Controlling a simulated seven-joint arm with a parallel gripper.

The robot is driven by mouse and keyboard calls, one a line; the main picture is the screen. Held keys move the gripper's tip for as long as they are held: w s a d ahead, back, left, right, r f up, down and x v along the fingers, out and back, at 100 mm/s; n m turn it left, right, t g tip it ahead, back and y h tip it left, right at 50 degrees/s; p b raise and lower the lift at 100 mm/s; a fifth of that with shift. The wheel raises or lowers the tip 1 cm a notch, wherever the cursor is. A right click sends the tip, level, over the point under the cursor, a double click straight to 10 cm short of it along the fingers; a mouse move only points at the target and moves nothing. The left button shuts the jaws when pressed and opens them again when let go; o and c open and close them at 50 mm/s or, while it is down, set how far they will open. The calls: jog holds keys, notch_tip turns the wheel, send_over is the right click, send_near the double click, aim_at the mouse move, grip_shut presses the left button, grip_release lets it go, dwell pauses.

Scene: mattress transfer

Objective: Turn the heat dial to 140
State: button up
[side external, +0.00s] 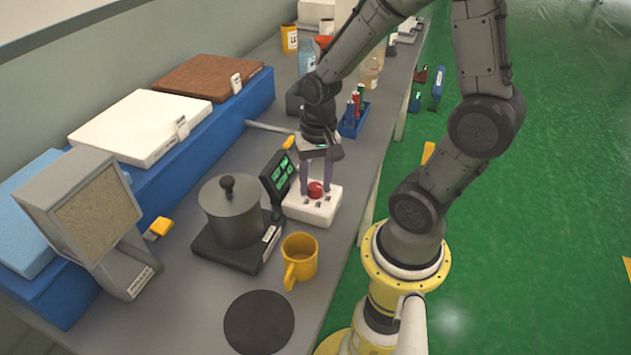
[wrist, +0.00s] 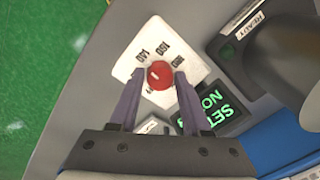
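The red heat dial (side external: 315,189) sits on a white control box (side external: 304,211) on the bench. My gripper (side external: 316,181) is over the box, its two fingers pointing down on either side of the dial. In the wrist view, the dial (wrist: 159,75) lies between the open fingertips (wrist: 159,80), with a small gap on each side. Numbers are printed upside down around the dial on the white plate (wrist: 127,66); one appears to read 140. A dark display (side external: 278,177) with green text stands beside the box; its values are too small to read surely.
A grey pot (side external: 232,215) stands on a dark hot plate (side external: 222,250) left of the box. A yellow mug (side external: 300,258) stands just in front. A black round mat (side external: 259,322) lies nearer. A blue pen holder (side external: 354,121) stands behind the box, near the bench's right edge.

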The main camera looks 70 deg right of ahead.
aim_at(317, 187)
jog(key=shift+o, duration=1.4)
notch_tip(317, 187, up, 14)
jog(key=shift+s+d, duration=0.2)
jog(key=shift+s, duration=0.05)
jog(key=shift+f, duration=0.1)
jog(key=s+a+r+n+t, duration=0.2)
jog(key=s+a+n+t, duration=0.2)
jog(key=a+n, duration=0.3)
jog(key=n+t, duration=0.1)
jog(key=n, duration=0.2)
jog(key=shift+s+n, duration=0.25)
jog(key=shift+n, duration=0.15)
